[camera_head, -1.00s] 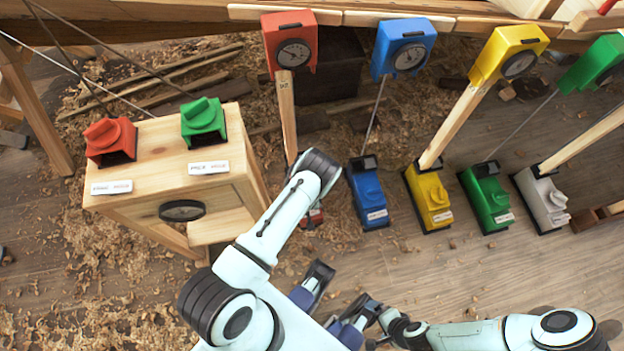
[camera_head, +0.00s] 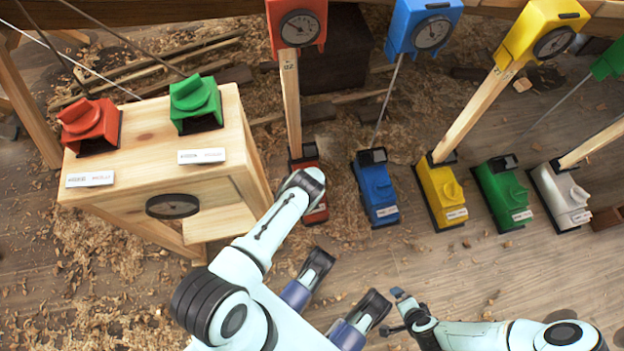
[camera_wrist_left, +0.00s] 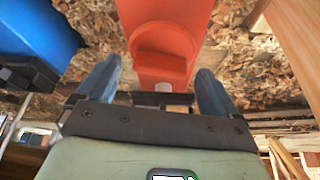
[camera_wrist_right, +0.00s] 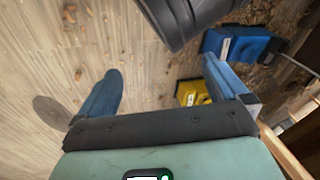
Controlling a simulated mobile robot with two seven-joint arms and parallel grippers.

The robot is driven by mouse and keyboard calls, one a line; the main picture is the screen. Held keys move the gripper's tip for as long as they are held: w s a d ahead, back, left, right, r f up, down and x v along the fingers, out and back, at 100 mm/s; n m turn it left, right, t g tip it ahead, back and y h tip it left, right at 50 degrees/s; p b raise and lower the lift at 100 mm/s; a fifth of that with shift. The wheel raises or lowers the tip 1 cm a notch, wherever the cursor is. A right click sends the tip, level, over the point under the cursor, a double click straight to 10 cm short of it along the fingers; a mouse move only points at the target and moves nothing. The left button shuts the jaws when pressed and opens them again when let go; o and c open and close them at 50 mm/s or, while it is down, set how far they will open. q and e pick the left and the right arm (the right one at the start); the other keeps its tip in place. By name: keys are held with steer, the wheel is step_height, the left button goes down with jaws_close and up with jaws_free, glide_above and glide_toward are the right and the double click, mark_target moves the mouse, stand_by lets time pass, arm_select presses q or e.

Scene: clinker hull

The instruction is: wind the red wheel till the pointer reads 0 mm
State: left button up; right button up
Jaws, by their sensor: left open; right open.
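A red floor unit (camera_head: 315,205) stands under the red dial (camera_head: 299,28) on its post. The dial's reading is too small to make out. My left arm's end partly covers this unit in the head view, and the left gripper itself is hidden there. In the left wrist view the red unit (camera_wrist_left: 160,62), with a rounded wheel on top, lies ahead between the fingers of my open left gripper (camera_wrist_left: 158,70). Contact cannot be told. Another red wheel (camera_head: 82,118) sits on the wooden box. My open right gripper (camera_head: 402,305) is empty, low in the head view.
Blue (camera_head: 377,190), yellow (camera_head: 440,195), green (camera_head: 500,195) and white (camera_head: 560,195) floor units stand in a row to the right. The wooden box (camera_head: 150,145) at left also carries a green wheel (camera_head: 195,98). Shavings-strewn floor (camera_head: 430,260) is clear in front of the row.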

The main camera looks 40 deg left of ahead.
arm_select(q)
steer(key=shift+w+a+f, duration=0.15)
steer(key=shift+w+f, duration=0.05)
steer(key=shift+f, duration=0.4)
arm_select(e)
steer(key=shift+w+d+f, duration=0.25)
steer(key=shift+f, duration=0.2)
arm_select(q)
steer(key=c, duration=1.1)
steer(key=shift+o, duration=0.3)
steer(key=shift+s+a+m+h+b, duration=0.15)
steer(key=shift+m+h+b, duration=0.15)
steer(key=shift+m+b, duration=0.5)
steer(key=shift+m+t, duration=0.4)
steer(key=shift+m, duration=0.3)
arm_select(e)
steer(key=shift+s+d+f+g, duration=0.15)
steer(key=shift+s+f+g, duration=0.25)
steer(key=shift+s+f, duration=0.65)
steer(key=shift+r, duration=0.1)
arm_select(q)
steer(key=o, duration=1)
steer(key=shift+o, duration=0.2)
